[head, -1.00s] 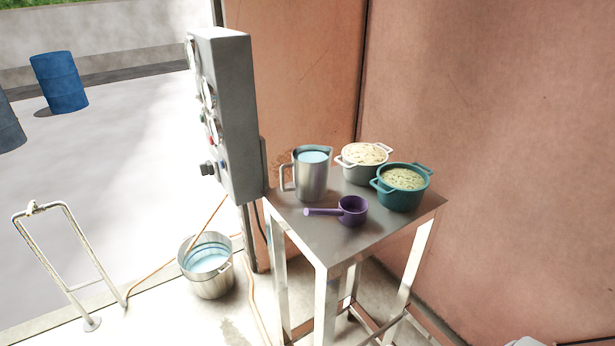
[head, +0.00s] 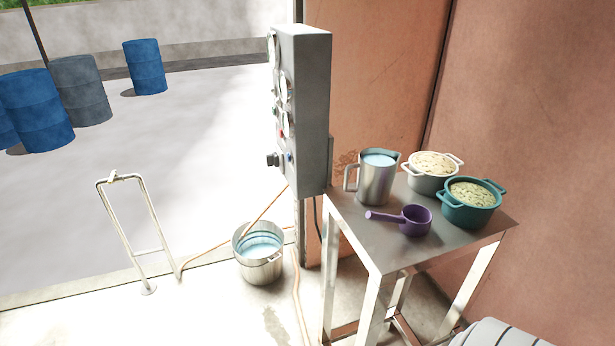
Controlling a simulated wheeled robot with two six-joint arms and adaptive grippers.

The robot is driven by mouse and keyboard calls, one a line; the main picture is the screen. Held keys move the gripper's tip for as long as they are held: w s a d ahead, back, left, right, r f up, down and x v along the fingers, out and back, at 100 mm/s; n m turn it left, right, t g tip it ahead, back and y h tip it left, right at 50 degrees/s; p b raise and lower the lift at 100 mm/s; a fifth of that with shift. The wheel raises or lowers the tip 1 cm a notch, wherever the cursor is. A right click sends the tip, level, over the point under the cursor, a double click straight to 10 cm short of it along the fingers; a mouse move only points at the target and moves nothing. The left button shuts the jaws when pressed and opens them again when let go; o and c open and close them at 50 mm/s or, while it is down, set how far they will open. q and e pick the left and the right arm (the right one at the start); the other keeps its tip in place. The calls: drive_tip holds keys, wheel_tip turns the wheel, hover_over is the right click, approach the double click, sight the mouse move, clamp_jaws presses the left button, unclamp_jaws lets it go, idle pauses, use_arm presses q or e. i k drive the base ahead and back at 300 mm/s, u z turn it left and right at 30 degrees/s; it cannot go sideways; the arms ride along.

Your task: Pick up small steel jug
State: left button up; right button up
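A small steel jug (head: 376,183) stands upright on a metal table (head: 375,245), with its handle to the left. It holds a pale bluish-white liquid. A purple scoop (head: 415,220) lies in front of it to the right, its handle pointing left. Neither of my grippers is in the head view, so where they are relative to the jug does not show.
A white pot (head: 433,176) and a teal pot (head: 470,208) stand right of the jug. A grey control box (head: 303,110) rises left of the table. A steel bucket (head: 258,258) and a metal rail (head: 130,230) are on the floor. Walls close the right.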

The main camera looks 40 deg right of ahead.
sight(377, 167)
drive_tip(key=u, duration=0.95)
drive_tip(key=i, duration=1.65)
drive_tip(key=z, duration=2.7)
